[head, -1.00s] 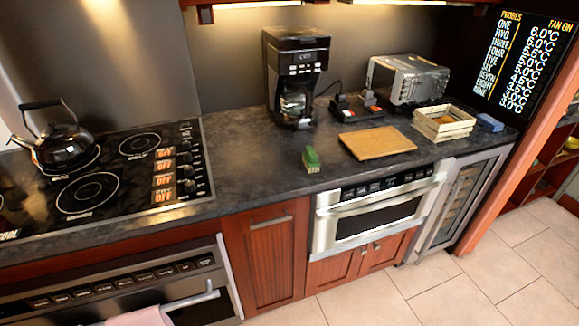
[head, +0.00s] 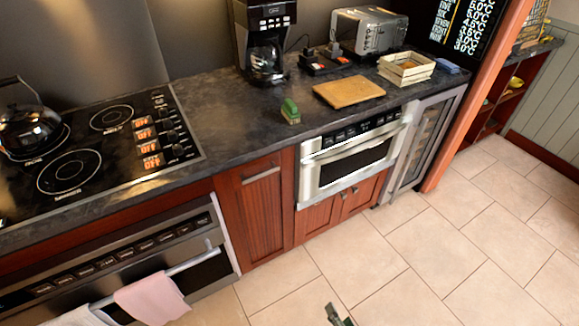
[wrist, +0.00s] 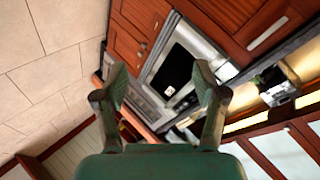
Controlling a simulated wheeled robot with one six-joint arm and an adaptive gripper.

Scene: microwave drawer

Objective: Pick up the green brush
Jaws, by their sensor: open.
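The green brush (head: 290,111) stands on the dark countertop (head: 228,128) near its front edge, between the cooktop and the wooden board, above the microwave drawer. My gripper (wrist: 160,95) is open and empty in the wrist view, with its two fingers spread apart. In the head view only a tip of my gripper (head: 338,316) shows at the bottom edge, over the floor and well away from the brush. The brush cannot be made out in the wrist view. The microwave drawer (head: 350,157) is shut below the counter.
A cutting board (head: 349,91) lies right of the brush, with a wooden crate (head: 406,69) beyond it. A coffee maker (head: 264,40) stands behind. The cooktop (head: 100,140) with a kettle (head: 27,118) is at left. The tiled floor (head: 420,250) in front is clear.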

